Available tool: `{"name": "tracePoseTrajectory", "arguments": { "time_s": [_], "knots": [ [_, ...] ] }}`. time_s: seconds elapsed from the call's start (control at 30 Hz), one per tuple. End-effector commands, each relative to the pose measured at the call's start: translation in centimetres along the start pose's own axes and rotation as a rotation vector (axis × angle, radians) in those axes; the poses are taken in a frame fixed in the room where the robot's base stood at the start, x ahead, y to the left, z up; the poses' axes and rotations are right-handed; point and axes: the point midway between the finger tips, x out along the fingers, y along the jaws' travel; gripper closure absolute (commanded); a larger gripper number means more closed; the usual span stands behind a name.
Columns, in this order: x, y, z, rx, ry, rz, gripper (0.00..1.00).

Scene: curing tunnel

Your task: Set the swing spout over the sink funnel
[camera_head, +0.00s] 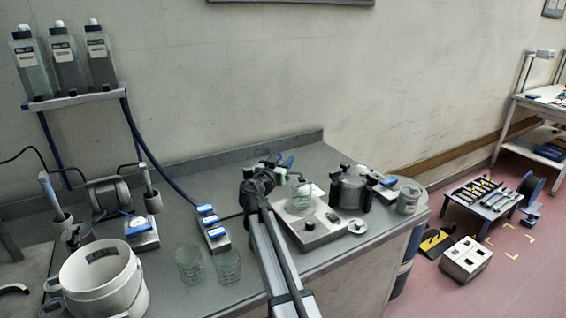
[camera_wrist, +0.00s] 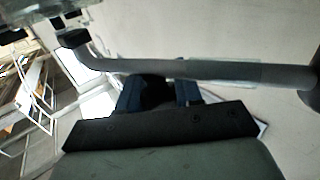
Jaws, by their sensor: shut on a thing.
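The swing spout (camera_wrist: 215,70) is a grey tube running across the wrist view. It bends at the left to a dark end, and its right end meets a dark rounded part at the picture's edge. My gripper (camera_wrist: 160,86) has its dark blue fingers at the tube's middle and is shut on it. In the head view my gripper (camera_head: 272,172) is over the back of the bench, beyond my arm. The spout is too small and covered there to make out. I cannot pick out the sink funnel in either view.
A hotplate-like box (camera_head: 312,232) with a glass beaker stands right of my arm, with a lidded metal vessel (camera_head: 350,188) beyond it. Two glass beakers (camera_head: 188,264) (camera_head: 227,266) stand left of my arm. A white bucket (camera_head: 95,305) is at front left.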

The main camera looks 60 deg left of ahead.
Motion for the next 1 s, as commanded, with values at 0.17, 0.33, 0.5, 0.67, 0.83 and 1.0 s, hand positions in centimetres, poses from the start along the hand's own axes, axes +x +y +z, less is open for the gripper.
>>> {"name": "tracePoseTrajectory", "arguments": {
  "time_s": [0.17, 0.33, 0.5, 0.67, 0.83, 1.0],
  "knots": [
    [0.0, 0.0, 0.0, 0.000, 0.000, 0.002, 1.00],
    [-0.3, 0.1, 0.0, 0.000, 0.000, 0.034, 1.00],
    [-1.2, 0.5, 0.0, 0.000, 0.000, 0.117, 1.00],
    [-2.5, 0.9, 0.0, 0.000, 0.000, 0.244, 1.00],
    [-4.2, 1.3, 0.0, 0.000, 0.001, 0.403, 1.00],
    [-6.0, 1.3, 0.0, 0.000, 0.000, 0.563, 1.00]
  ]
}}
